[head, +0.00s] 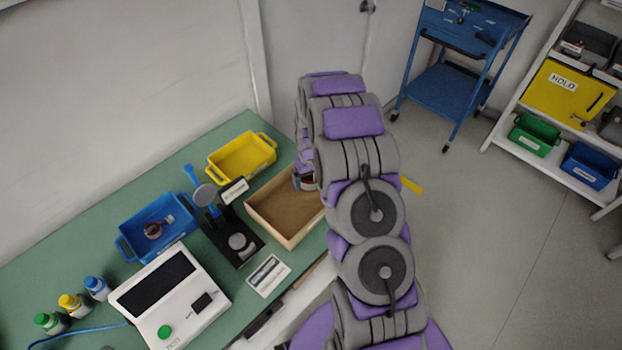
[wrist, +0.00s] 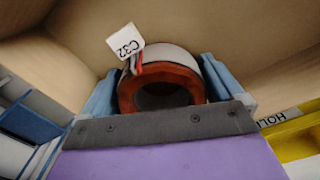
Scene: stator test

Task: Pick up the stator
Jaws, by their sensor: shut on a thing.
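In the wrist view a stator (wrist: 163,88), a ring with copper-coloured windings, a pale outer band and short leads with a white tag reading C32, sits between the two blue fingers of my gripper (wrist: 170,95). The gripper is shut on it. Brown box walls (wrist: 210,25) surround it in that view. In the head view the stator (head: 306,184) shows only in part at the right side of the open brown box (head: 268,204), beside my arm. My arm hides most of the gripper there. I cannot tell whether the stator touches the box floor.
On the green bench (head: 60,280) stand a yellow bin (head: 242,157), a blue bin (head: 135,246) holding another ring-shaped part, a black fixture (head: 228,240) and a white tester (head: 155,300). A blue cart (head: 445,92) and a shelf with bins stand right.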

